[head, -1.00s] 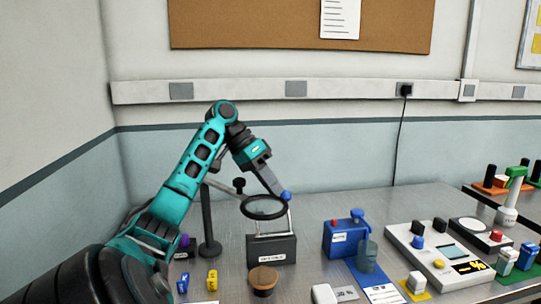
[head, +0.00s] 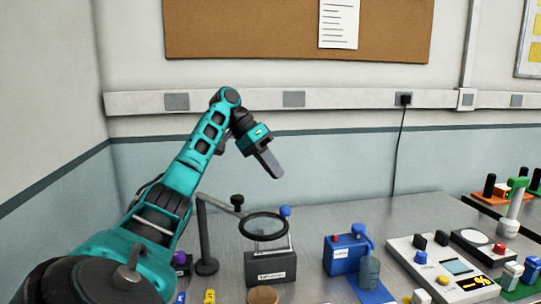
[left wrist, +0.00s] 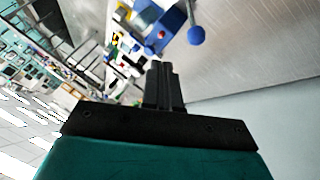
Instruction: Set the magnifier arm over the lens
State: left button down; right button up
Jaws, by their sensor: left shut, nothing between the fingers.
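The magnifier arm has a dark post (head: 204,235), a jointed bar and a black ring (head: 264,238) with a blue knob (head: 285,211) at its far edge. In the head view the ring overlaps the top of a pale framed piece, seemingly the lens, standing in a dark labelled holder (head: 270,267); the exact height between them is unclear. My left gripper (head: 276,172) is shut and empty, above and apart from the knob. In the left wrist view its closed fingers (left wrist: 163,85) show, with a blue ball (left wrist: 196,35) beyond. My right gripper is out of view.
To the right stand a blue box (head: 341,255) with a grey-blue bottle-like piece (head: 369,272) and a white panel with buttons (head: 435,262). A round brown-topped piece (head: 263,296) lies in front of the holder. Bare bench (head: 330,215) is free behind.

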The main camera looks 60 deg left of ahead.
pick_arm(q)
jog(key=shift+w+a+r, duration=0.15)
jog(key=shift+a+r, duration=0.35)
jog(key=shift+r, duration=0.2)
jog(key=shift+w+a+r, duration=0.15)
jog(key=shift+a+r, duration=0.3)
jog(key=shift+r, duration=0.2)
jog(key=shift+w, duration=0.1)
